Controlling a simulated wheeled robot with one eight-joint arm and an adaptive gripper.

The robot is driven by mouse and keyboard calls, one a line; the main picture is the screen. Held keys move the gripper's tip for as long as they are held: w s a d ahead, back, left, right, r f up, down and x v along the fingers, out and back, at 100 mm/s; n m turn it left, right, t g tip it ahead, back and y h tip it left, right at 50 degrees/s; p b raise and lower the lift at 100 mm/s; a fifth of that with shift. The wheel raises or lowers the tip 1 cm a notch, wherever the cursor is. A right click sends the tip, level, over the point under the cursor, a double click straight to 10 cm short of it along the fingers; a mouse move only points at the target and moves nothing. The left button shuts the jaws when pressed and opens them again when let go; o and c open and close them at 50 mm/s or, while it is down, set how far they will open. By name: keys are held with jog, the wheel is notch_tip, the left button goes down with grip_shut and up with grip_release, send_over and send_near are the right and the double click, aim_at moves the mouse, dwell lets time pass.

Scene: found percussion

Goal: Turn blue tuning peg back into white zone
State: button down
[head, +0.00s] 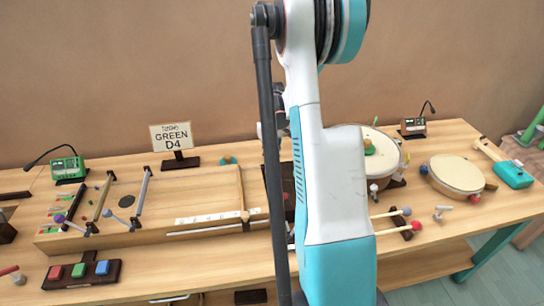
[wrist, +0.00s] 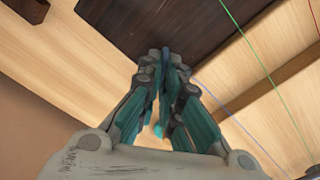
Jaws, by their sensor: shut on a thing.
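In the wrist view, the teal fingers of my gripper (wrist: 166,66) are closed together around a narrow blue piece, which appears to be the blue tuning peg (wrist: 166,52). Only a sliver of it shows between the fingertips, against a dark brown wooden block (wrist: 130,20). The peg's turn angle and its white zone cannot be made out. Blue, green (wrist: 248,45) and red strings run over pale wood to the right of the fingers. In the head view, my arm hides the gripper and the peg.
A long wooden string board (head: 205,195) lies left of my arm, with a "GREEN D4" sign (head: 172,136) behind it. Two drums, one round and pale (head: 456,172), stand to the right. Coloured buttons (head: 78,270) sit at the front left. Mallets lie right of my arm.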

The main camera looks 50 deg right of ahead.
jog(key=n, duration=0.5)
jog(key=shift+a+n, duration=0.2)
jog(key=shift+n, duration=0.2)
dwell(0.4)
jog(key=c, duration=1.8)
grip_release()
jog(key=shift+r, duration=0.1)
notch_tip(320, 180, up, 12)
